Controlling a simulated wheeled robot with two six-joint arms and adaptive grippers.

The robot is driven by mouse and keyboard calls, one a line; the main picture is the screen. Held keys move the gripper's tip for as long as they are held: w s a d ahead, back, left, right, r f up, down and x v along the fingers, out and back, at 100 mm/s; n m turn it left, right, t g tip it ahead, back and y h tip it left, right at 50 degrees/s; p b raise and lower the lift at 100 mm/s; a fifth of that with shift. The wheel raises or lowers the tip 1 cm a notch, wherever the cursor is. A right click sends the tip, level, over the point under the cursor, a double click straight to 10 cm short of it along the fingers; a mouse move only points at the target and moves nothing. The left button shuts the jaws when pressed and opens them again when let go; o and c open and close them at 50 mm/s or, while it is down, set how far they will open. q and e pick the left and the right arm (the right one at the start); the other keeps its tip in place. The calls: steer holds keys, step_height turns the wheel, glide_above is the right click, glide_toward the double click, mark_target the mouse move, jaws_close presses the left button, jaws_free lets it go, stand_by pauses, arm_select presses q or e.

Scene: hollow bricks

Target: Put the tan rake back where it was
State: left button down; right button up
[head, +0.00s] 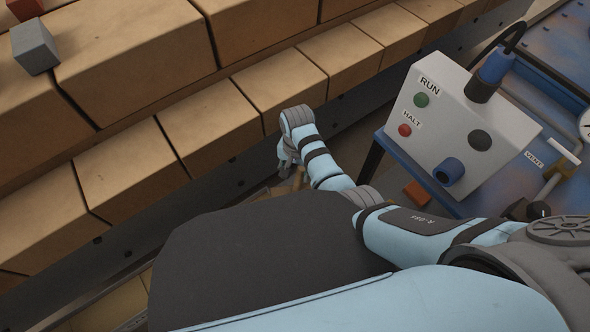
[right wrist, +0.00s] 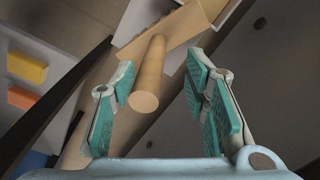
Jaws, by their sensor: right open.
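The tan rake (right wrist: 150,72) shows in the right wrist view, with its round handle end toward me and its wide toothed head at the top. A small tan piece in the head view (head: 298,179), just below my gripper, may be part of it; most is hidden there. My right gripper (head: 287,165) hangs beside the brick rows. In the right wrist view its teal-padded fingers (right wrist: 160,75) are open, with the handle end showing between them and a gap on each side. I cannot tell how deep the handle sits. My left gripper is not in view.
Rows of tan bricks (head: 210,122) fill the left and top. A grey cube (head: 35,46) sits on them. Orange (right wrist: 27,67) and yellow blocks lie left in the wrist view.

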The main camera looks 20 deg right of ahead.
arm_select(q)
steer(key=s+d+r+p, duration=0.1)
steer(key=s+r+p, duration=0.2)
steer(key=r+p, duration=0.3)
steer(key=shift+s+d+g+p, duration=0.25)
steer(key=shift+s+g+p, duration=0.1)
steer(key=shift+p, duration=0.15)
arm_select(e)
step_height(320, 180, up, 13)
steer(key=shift+r, duration=0.1)
